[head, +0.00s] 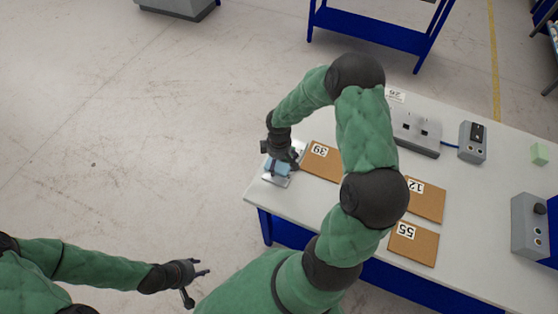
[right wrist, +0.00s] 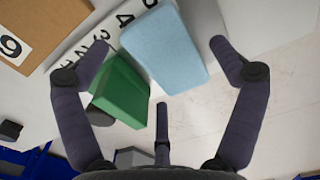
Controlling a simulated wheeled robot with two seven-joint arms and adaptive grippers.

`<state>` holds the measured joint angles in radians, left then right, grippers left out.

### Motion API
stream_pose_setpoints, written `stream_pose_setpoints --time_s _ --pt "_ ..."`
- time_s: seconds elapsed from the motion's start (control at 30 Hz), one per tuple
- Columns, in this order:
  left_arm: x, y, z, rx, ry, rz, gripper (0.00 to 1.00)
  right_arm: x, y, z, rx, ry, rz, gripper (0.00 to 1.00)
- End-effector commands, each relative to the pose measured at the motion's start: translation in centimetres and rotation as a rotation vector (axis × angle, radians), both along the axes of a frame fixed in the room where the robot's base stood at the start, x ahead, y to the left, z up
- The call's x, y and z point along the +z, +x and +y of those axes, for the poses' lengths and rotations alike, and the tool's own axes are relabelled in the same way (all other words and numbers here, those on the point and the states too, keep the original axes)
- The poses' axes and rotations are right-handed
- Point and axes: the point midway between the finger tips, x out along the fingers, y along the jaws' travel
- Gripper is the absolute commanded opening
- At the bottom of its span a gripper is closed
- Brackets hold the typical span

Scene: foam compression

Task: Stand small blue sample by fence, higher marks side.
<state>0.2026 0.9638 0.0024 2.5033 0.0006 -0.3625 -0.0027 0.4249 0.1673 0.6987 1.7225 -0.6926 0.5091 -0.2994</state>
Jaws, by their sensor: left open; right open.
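The small blue sample (head: 277,168) is on a light metal plate (head: 277,181) at the table's left corner. In the right wrist view, the light-blue block (right wrist: 165,48) lies between my open right fingers, with gaps on both sides. My right gripper (head: 284,161) is over it, open, and partly hides it. A green block (right wrist: 120,90) is beside the sample, near the left finger. A white strip with printed characters (right wrist: 125,20) runs behind both; I cannot tell which part is the fence. My left gripper (head: 200,270) is open and empty, off the table.
Cork mats numbered 39 (head: 323,163), 12 (head: 425,203) and 55 (head: 413,245) lie on the table (head: 470,230). Grey devices (head: 417,135) stand at the back, with a pale green block (head: 540,154) at the far right. My right arm crosses over the table.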

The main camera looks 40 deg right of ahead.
Motion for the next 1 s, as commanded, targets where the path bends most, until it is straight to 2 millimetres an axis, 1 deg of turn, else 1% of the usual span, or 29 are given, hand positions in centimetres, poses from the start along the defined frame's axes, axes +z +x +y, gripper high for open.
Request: stream_pose_setpoints --time_s 0.17,0.27,0.37,0.5,0.7,0.83,1.0 --pt "0.2 0.0 0.0 0.000 0.000 0.000 0.42 0.2 0.0 0.0 0.000 0.000 0.000 0.94" --pt "0.5 0.0 0.0 0.000 0.000 0.000 0.42 1.1 0.1 0.0 -0.001 -0.001 -0.002 0.94" --pt "1.0 0.0 0.0 0.000 0.000 0.000 0.42 2.7 0.1 -0.1 -0.001 -0.001 -0.004 0.94" --pt "1.7 0.0 0.0 0.000 0.000 0.000 0.42 5.7 0.1 0.0 0.000 -0.002 -0.005 0.94" --pt "2.4 0.0 0.0 0.000 0.000 0.000 0.42 9.5 0.1 -0.1 0.000 -0.001 -0.004 0.94" --pt "2.7 0.0 0.0 0.000 0.000 0.000 0.42 11.1 0.1 0.0 0.000 0.000 -0.002 0.94" --pt "2.9 0.0 0.0 0.000 0.000 0.000 0.42 12.2 0.0 0.0 0.000 0.000 -0.001 0.94"
